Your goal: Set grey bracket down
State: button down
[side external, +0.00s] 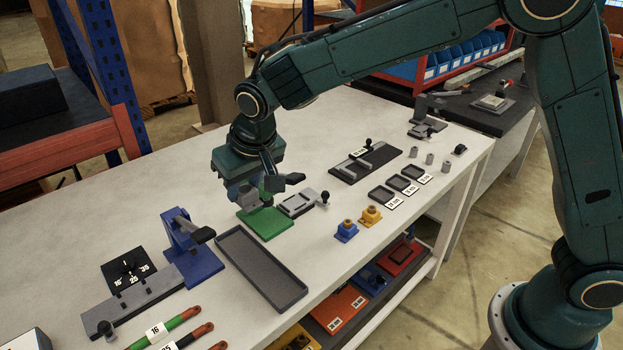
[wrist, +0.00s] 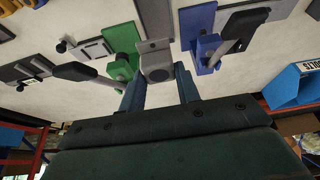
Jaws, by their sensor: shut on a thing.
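The grey bracket (wrist: 155,60) is a small block with a round hole, seen in the wrist view between my fingers. My gripper (wrist: 160,80) is shut on it. In the side view, my gripper (side external: 248,193) is low over the table beside the green fixture (side external: 266,223), at its back left; the bracket is mostly hidden there. In the wrist view, the green fixture (wrist: 122,38) is just left of the bracket. I cannot tell whether the bracket touches the fixture or the table.
A blue toggle-clamp fixture (side external: 190,258) stands to the left. An empty dark tray (side external: 262,268) lies in front. A grey slide plate (side external: 298,204) is right of the green fixture, with blue (side external: 346,232) and yellow (side external: 370,215) blocks beyond. The table behind my gripper is clear.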

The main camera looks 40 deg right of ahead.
notch_tip(320, 180, down, 14)
jog(key=shift+r, duration=0.15)
dwell(0.3)
jog(key=shift+f, duration=2.1)
jog(key=shift+f, duration=0.1)
jog(key=c, duration=1.3)
grip_release()
jog(key=shift+f, duration=0.1)
jog(key=v, duration=1.2)
jog(key=shift+d, duration=0.1)
